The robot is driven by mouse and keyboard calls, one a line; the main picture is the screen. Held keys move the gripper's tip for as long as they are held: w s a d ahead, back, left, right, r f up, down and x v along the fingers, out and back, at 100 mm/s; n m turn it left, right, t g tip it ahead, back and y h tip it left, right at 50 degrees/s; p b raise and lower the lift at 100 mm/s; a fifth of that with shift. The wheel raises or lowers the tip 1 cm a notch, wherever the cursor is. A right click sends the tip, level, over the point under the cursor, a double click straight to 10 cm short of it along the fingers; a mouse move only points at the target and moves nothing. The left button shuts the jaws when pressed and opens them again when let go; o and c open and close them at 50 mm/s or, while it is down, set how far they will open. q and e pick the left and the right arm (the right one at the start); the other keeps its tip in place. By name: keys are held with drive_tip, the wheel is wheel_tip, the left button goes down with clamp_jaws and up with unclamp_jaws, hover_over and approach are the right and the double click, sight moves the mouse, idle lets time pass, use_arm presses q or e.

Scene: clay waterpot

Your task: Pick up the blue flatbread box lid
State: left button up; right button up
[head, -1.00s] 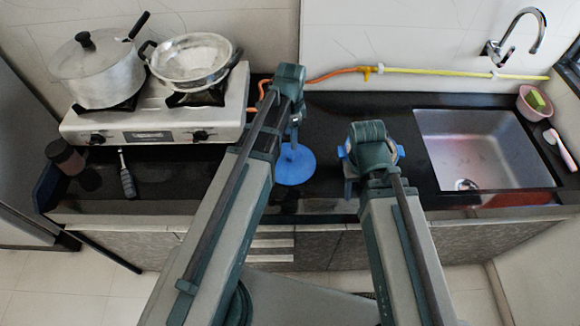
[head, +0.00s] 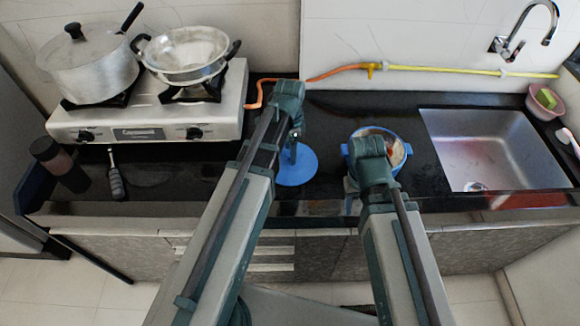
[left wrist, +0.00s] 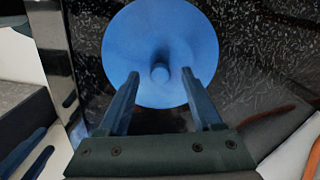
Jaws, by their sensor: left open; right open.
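The blue flatbread box lid (head: 297,167) is a round disc lying on the black counter, partly hidden by my left arm. In the left wrist view the lid (left wrist: 160,35) shows a round knob (left wrist: 160,73) at its middle. My left gripper (left wrist: 160,72) is open over the lid, with its fingertips on either side of the knob and apart from it in the picture. In the head view my left gripper (head: 294,150) is mostly hidden by its wrist. The blue flatbread box (head: 398,138) stands to the right with brownish contents. My right gripper (head: 352,185) is at its near side, open and mostly hidden.
A stove (head: 150,118) with a lidded pot (head: 92,72) and a metal strainer pot (head: 187,55) stands at the left. A sink (head: 490,145) lies to the right. A dark jar (head: 60,165) and a tool (head: 116,180) lie at the left front.

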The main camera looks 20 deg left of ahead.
use_arm(q)
drive_tip(key=shift+f, duration=0.55)
drive_tip(key=shift+r, duration=0.1)
clamp_jaws()
idle(0.9)
